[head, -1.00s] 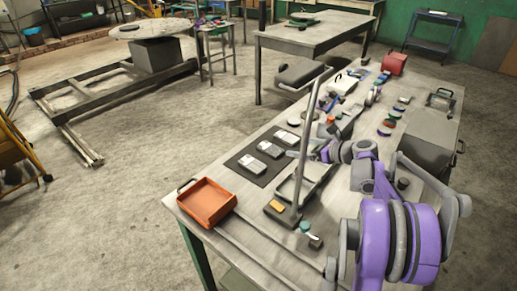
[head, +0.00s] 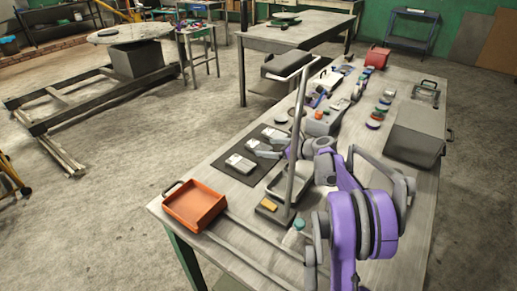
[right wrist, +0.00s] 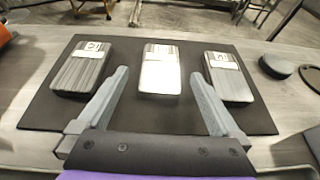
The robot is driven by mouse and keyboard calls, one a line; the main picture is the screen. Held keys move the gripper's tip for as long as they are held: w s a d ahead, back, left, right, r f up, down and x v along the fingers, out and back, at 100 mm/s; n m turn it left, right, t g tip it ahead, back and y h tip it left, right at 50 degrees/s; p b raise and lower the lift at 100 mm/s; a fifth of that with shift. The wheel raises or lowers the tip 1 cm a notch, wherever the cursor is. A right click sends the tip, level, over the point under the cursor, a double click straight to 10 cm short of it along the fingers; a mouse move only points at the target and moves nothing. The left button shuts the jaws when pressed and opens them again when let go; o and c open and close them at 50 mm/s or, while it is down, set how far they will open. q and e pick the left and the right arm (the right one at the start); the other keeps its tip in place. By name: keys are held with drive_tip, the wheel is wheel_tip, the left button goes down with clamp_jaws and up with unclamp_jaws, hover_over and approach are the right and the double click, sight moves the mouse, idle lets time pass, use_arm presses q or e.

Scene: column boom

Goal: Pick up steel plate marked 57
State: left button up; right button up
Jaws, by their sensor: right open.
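Three steel plates lie side by side on a dark mat (right wrist: 126,55): a left plate (right wrist: 82,72), a bright middle plate (right wrist: 160,75) and a right plate (right wrist: 230,82). Each has a pale label at its far end. The label figures are too small and tilted for me to read surely. My right gripper (right wrist: 160,88) is open and empty, its fingers either side of the middle plate's near part in the picture; I cannot tell their height above it. In the head view the gripper reaches over the mat (head: 222,166) from the right. My left gripper is not in view.
A grey upright post (head: 297,140) on a tray-like base stands close to my right arm. An orange tray (head: 180,222) sits at the table's near left corner. A grey box (head: 414,135) stands at right. Several small items fill the table's far part.

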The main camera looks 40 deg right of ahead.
sight(259, 147)
drive_tip(key=x, duration=0.3)
drive_tip(key=shift+d, duration=0.1)
drive_tip(key=shift+s, duration=0.1)
drive_tip(key=shift+c, duration=0.3)
clamp_jaws()
